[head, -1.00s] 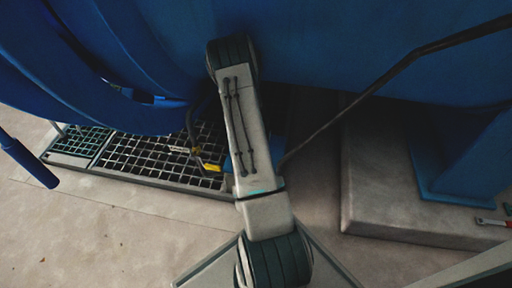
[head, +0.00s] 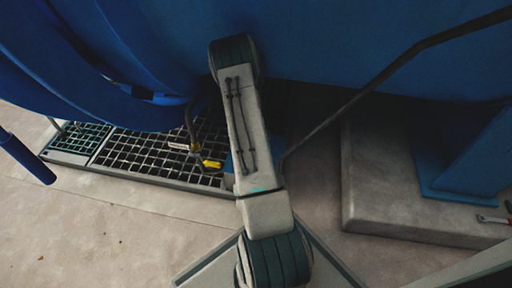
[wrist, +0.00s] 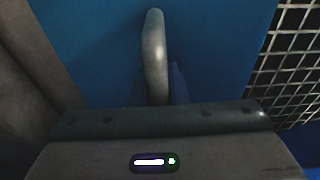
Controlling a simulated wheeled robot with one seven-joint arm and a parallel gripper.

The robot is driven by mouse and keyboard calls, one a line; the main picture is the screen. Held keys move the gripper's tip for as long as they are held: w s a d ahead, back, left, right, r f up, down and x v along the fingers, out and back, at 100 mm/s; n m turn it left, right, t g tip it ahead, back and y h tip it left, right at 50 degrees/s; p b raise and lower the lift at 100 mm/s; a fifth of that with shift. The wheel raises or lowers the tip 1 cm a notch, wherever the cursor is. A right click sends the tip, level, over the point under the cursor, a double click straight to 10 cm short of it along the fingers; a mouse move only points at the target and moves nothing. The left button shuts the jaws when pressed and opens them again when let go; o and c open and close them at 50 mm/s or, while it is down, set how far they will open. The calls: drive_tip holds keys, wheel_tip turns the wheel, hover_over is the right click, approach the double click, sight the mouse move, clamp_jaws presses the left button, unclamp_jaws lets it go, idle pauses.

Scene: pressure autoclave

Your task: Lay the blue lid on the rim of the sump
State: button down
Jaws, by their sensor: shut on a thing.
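The blue lid (wrist: 220,50) fills the middle of the wrist view as a flat plate with a pale upright handle (wrist: 154,55). My gripper (wrist: 158,98) is shut on this handle; its fingertips are hard to make out. In the head view, a strip of the lid (head: 230,168) shows beside my arm, at the right end of the floor grating; my arm hides most of it and my gripper. The sump's opening and rim cannot be made out, so I cannot tell whether the lid touches the rim.
Metal floor grating (head: 150,158) lies left of the lid, with a yellow-handled valve (head: 211,164) close by. The big blue vessel (head: 340,45) hangs above. A concrete plinth (head: 375,190) with a blue support stands right. Bare floor is in front.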

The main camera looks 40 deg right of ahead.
drive_tip(key=c, duration=1.3)
unclamp_jaws()
drive_tip(key=shift+c, duration=0.2)
wheel_tip(320, 180, up, 14)
drive_tip(key=s+a+p, duration=0.1)
drive_tip(key=p, duration=0.5)
drive_tip(key=shift+a, duration=0.15)
drive_tip(key=shift+f, duration=0.15)
drive_tip(key=shift+s, duration=0.1)
